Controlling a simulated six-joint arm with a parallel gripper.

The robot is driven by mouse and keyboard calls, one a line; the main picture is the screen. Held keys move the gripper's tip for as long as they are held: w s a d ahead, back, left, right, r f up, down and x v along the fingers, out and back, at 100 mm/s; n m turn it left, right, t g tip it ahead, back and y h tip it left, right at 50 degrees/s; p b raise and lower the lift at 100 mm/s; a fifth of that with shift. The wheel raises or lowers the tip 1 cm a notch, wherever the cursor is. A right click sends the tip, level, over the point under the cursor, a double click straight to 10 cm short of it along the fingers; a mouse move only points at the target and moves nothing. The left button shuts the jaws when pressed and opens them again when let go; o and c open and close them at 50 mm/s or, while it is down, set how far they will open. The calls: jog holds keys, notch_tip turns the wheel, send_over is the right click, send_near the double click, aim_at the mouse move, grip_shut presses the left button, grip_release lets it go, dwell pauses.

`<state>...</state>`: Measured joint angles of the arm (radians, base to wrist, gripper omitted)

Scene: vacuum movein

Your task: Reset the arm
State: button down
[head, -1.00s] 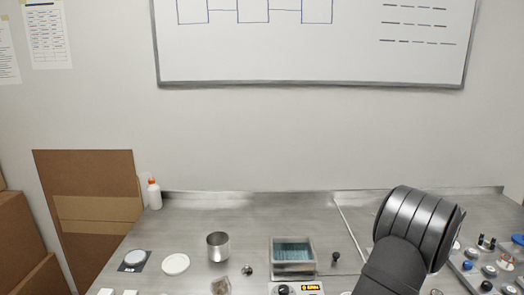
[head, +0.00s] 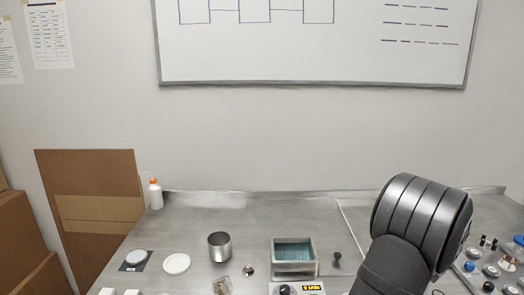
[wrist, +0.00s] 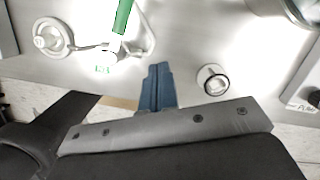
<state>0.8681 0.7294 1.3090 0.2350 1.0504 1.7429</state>
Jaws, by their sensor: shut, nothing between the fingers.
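My gripper (wrist: 160,84) shows in the wrist view. Its two blue fingers are together with nothing between them, above the metal worktop. In the head view only a dark, ribbed part of my arm shows at the lower right; the fingers are out of sight there. In the wrist view a green and white thing (wrist: 122,18) lies beyond the fingers to the left. A small round metal piece (wrist: 212,79) is to the right of the fingers. The fingers appear apart from both.
The metal worktop (head: 200,208) holds a metal cup (head: 219,247), a square teal-filled bath (head: 293,268), a white dish (head: 176,264) and a black pad (head: 133,262). A rack of small bottles (head: 492,272) is at right, beside my arm. A white bottle (head: 155,194) stands at back left.

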jog(key=m, duration=0.1)
jog(key=s+m, duration=0.1)
jog(key=shift+a+f+m+h, duration=0.2)
jog(key=shift+m+h, duration=0.1)
jog(key=shift+m, duration=0.1)
jog(key=shift+s+a+m, duration=0.2)
jog(key=shift+s+m, duration=0.35)
jog(key=shift+m, duration=0.55)
jog(key=shift+s+r, duration=0.25)
jog(key=shift+s, duration=0.85)
jog(key=c, duration=1.4)
grip_release()
jog(key=shift+c, duration=0.2)
jog(key=w+a+r+n+g+h, duration=0.1)
jog(key=w+a+r+n, duration=0.3)
jog(key=n, duration=0.7)
jog(key=w+a+r+n+g+h, duration=0.1)
jog(key=w+r+n, duration=0.2)
jog(key=r+n, duration=0.6)
jog(key=w+a+r+n+g+h, duration=0.1)
jog(key=w+a+r+n, duration=0.2)
jog(key=n, duration=1)
jog(key=shift+n, duration=0.3)
jog(key=x, duration=1.7)
jog(key=shift+w+a+f, duration=0.15)
jog(key=shift+w+a, duration=0.2)
